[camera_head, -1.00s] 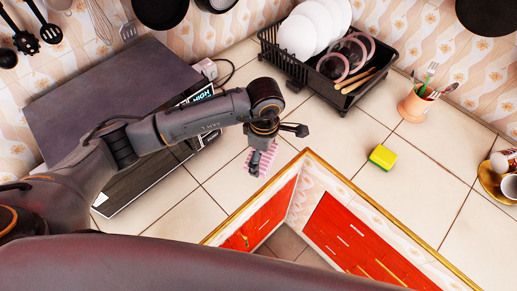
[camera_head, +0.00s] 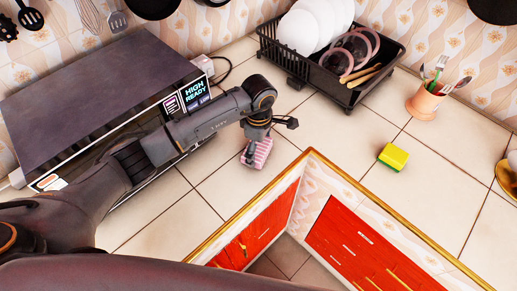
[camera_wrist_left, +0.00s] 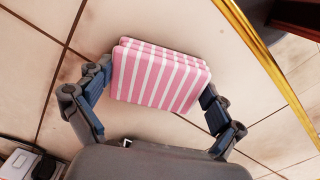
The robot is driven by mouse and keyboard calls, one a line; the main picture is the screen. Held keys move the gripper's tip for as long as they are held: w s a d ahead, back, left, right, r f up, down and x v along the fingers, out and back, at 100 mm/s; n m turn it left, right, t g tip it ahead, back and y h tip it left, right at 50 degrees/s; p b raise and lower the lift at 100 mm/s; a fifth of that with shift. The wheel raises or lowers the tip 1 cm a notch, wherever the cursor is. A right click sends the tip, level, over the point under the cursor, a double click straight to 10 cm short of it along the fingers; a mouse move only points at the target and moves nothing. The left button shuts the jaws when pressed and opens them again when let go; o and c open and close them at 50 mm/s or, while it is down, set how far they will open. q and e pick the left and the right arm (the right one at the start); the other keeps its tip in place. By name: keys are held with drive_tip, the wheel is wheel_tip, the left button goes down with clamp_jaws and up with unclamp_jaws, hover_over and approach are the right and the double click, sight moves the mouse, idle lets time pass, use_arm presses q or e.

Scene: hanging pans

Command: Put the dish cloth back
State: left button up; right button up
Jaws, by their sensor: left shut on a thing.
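The dish cloth (camera_head: 262,153) is a folded pink cloth with white stripes, near the inner corner of the tiled counter. My left gripper (camera_head: 252,150) is over it in the head view and hides part of it. In the left wrist view the cloth (camera_wrist_left: 160,78) sits between the two fingers of the left gripper (camera_wrist_left: 155,95), one finger at each end. The gripper is shut on the cloth. Whether the cloth touches the counter is hard to tell. My right gripper is not in view.
A microwave (camera_head: 100,85) stands left of the arm. A black dish rack (camera_head: 345,93) with plates is at the back. A yellow-green sponge (camera_head: 393,157) and a utensil cup (camera_head: 425,103) are to the right. The counter's gold edge (camera_head: 312,152) borders the red cabinets (camera_head: 355,245).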

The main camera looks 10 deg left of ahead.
sight(258, 148)
use_arm(q)
drive_tip(key=shift+f+b, duration=0.2)
drive_tip(key=shift+b, duration=0.1)
drive_tip(key=o, duration=0.8)
drive_tip(key=shift+r, duration=0.1)
drive_tip(key=shift+c, duration=0.2)
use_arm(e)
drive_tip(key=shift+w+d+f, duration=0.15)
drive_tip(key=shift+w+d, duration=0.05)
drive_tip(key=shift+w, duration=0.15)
use_arm(q)
drive_tip(key=shift+r+p, duration=0.35)
drive_tip(key=shift+p, duration=0.1)
wheel_tip(258, 148, up, 12)
drive_tip(key=p, duration=0.5)
drive_tip(key=shift+f+p, duration=0.2)
drive_tip(key=shift+p, duration=0.1)
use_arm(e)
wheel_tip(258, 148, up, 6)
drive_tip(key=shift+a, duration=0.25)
